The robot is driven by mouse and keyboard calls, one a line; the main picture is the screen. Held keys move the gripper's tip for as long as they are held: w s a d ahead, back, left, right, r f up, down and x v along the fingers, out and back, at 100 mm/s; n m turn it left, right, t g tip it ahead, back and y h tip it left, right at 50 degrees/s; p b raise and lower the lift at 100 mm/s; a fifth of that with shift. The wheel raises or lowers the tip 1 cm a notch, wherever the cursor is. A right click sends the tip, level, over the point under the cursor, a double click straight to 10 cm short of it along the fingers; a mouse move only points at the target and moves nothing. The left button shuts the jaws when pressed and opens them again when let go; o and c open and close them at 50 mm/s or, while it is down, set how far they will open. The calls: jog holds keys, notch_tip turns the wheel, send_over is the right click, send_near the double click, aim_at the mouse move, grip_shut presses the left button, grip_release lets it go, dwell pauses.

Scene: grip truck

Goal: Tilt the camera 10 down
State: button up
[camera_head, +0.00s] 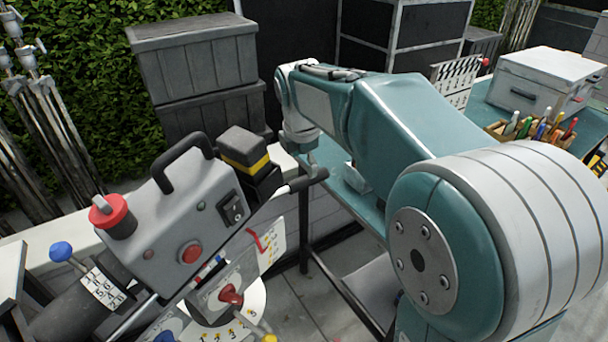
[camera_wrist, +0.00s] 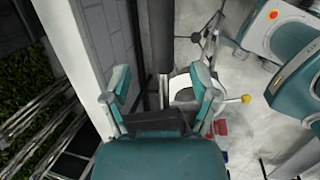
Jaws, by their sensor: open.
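The camera (camera_head: 185,225) is a grey box with a black carrying handle and a red button, standing tilted at left in the head view. A dark bar (camera_head: 307,181) sticks out from it to the right. Below it are white numbered dials (camera_head: 238,308) with red and yellow knobs. My gripper (camera_head: 312,160) hangs just above the bar's far end. In the wrist view my gripper (camera_wrist: 163,88) is open, its teal fingers spread. A dark cylinder (camera_wrist: 161,35) and a thinner grey rod (camera_wrist: 163,92) lie between or beyond them. I cannot tell whether they touch the fingers.
A teal table (camera_head: 345,195) stands behind my arm, with a white box (camera_head: 545,80) and a tray of pens (camera_head: 510,130) at right. Grey crates (camera_head: 200,65) stand at the back. Tripods (camera_head: 45,125) lean against the hedge at left. Open floor (camera_head: 310,295) shows below.

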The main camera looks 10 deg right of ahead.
jog(key=shift+v, duration=2.3)
